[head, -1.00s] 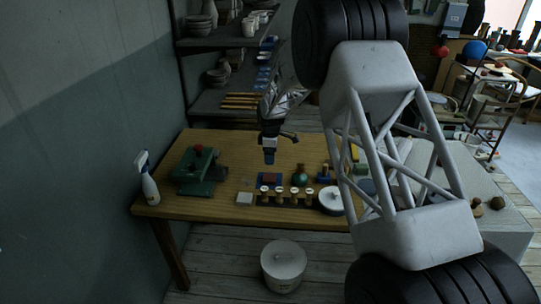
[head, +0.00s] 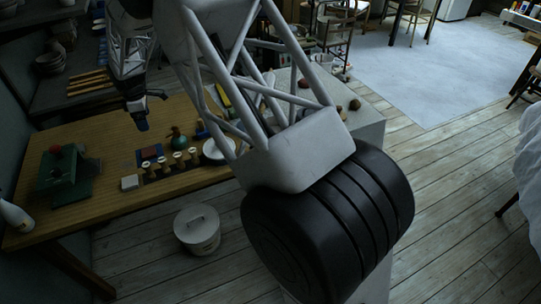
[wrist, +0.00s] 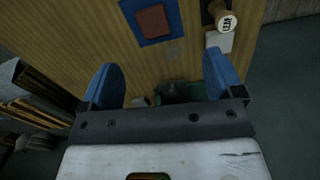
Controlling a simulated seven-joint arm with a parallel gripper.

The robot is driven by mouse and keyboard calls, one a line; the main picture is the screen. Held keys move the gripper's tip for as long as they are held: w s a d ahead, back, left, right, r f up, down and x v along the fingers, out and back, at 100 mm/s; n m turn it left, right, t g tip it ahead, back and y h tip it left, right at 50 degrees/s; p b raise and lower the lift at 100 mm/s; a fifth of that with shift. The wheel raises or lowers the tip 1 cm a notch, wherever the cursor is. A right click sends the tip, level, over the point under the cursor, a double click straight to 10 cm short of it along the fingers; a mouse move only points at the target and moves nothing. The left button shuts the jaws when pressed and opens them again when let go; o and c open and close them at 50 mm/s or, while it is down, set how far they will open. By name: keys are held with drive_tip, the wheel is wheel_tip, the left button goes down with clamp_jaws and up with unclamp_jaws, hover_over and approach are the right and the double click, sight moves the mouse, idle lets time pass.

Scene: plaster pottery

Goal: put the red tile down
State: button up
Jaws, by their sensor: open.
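The red tile (wrist: 153,20) lies flat on a blue square (wrist: 137,12) on the wooden table, ahead of my fingertips in the wrist view. In the head view the blue square with the red tile (head: 150,153) is small, near the table's middle. My gripper (wrist: 160,82) has two blue fingers spread wide with nothing between them. In the head view my gripper (head: 140,118) hangs above the table, close to the blue square and apart from it. The tile is clear of both fingers.
Several wooden stamps (head: 178,158) stand right of the blue square, with a green round pot (head: 178,141) behind. A white square block (head: 130,182) lies in front. A green device (head: 68,178) stands left, a white round piece (head: 218,150) right. A bucket (head: 197,230) is on the floor.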

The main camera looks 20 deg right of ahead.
drive_tip(key=s+d+r+m+t, duration=0.1)
drive_tip(key=s+d+r+m, duration=0.3)
drive_tip(key=s+d+r, duration=0.5)
drive_tip(key=s+d+r+m, duration=0.4)
drive_tip(key=s+d+r, duration=0.2)
drive_tip(key=s+r, duration=0.65)
drive_tip(key=s+d+m, duration=0.3)
drive_tip(key=s, duration=0.8)
drive_tip(key=s+d+m+t, duration=0.1)
drive_tip(key=s+d+m, duration=0.2)
drive_tip(key=s, duration=0.9)
drive_tip(key=s+d+m, duration=0.2)
drive_tip(key=s+d, duration=0.1)
drive_tip(key=s, duration=0.8)
drive_tip(key=shift+s+f+m, duration=0.35)
drive_tip(key=shift+s+m, duration=0.05)
